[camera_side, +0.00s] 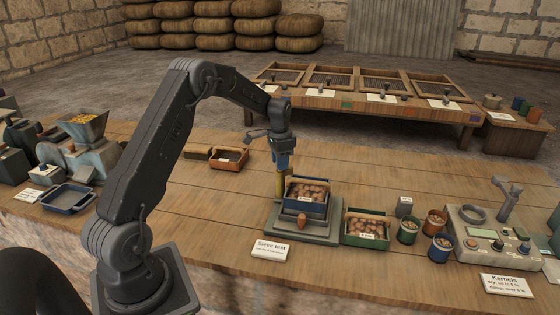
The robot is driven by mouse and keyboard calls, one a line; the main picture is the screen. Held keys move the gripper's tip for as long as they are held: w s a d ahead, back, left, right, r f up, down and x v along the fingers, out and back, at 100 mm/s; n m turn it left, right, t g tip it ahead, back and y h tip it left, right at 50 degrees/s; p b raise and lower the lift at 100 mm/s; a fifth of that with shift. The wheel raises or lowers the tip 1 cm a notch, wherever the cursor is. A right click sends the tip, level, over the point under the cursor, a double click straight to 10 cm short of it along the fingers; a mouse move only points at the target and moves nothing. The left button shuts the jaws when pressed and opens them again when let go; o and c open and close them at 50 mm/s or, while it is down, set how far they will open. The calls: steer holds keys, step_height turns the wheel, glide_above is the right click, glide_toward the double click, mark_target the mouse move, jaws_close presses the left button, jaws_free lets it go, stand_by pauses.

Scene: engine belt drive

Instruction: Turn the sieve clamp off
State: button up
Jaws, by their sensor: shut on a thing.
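The sieve test stand (325,240) is a grey-green base on the wooden bench, with the "Sieve test" card (271,249) in front. A blue tray (306,208) filled with brown nuts or kernels sits on it. An orange-brown knob (302,220) shows at the stand's front. My gripper (281,180) points down at the left edge of the blue tray. It is shut on a slim yellow upright piece (281,191) beside the tray. I cannot tell whether this piece is the sieve clamp; its lower end and the clamp's setting are unclear.
A green tray of nuts (367,226) stands close to the right, then several small cups (408,230) and the kernel tester (490,237). An orange-brown tray (229,158) lies behind left. The bench between my base and the sieve is mostly clear.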

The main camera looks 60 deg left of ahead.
steer(key=n, duration=0.3)
steer(key=shift+n, duration=2.2)
steer(key=o, duration=0.9)
steer(key=shift+o, duration=0.2)
step_height(320, 180, up, 14)
